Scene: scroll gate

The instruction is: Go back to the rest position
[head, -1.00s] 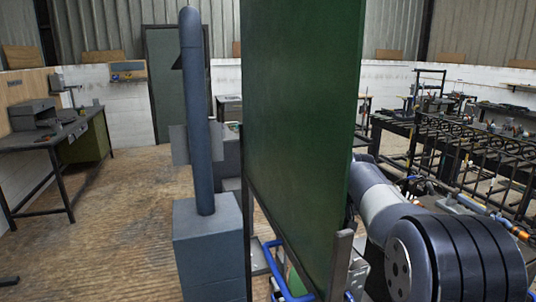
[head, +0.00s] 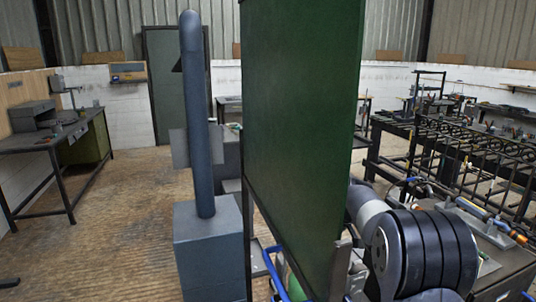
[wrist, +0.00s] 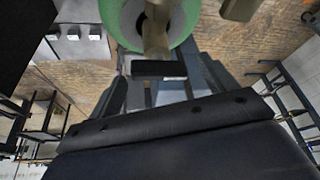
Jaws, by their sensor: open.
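My gripper (wrist: 165,82) shows in the wrist view with its dark fingers spread apart. No held object can be made out between them. A green cylinder (wrist: 187,32) with a brass-coloured fitting (wrist: 156,38) on top lies beyond the fingertips; I cannot tell whether they touch. In the head view, my arm is at the lower right, partly behind a tall green panel (head: 300,130). That panel hides my gripper there. A small part of the green cylinder (head: 296,284) shows below the panel.
A blue-grey post on a box-shaped base (head: 208,245) stands just left of the panel. Blue tubing (head: 274,270) runs low beside the cylinder. A black metal rack and bench (head: 450,150) fill the right side.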

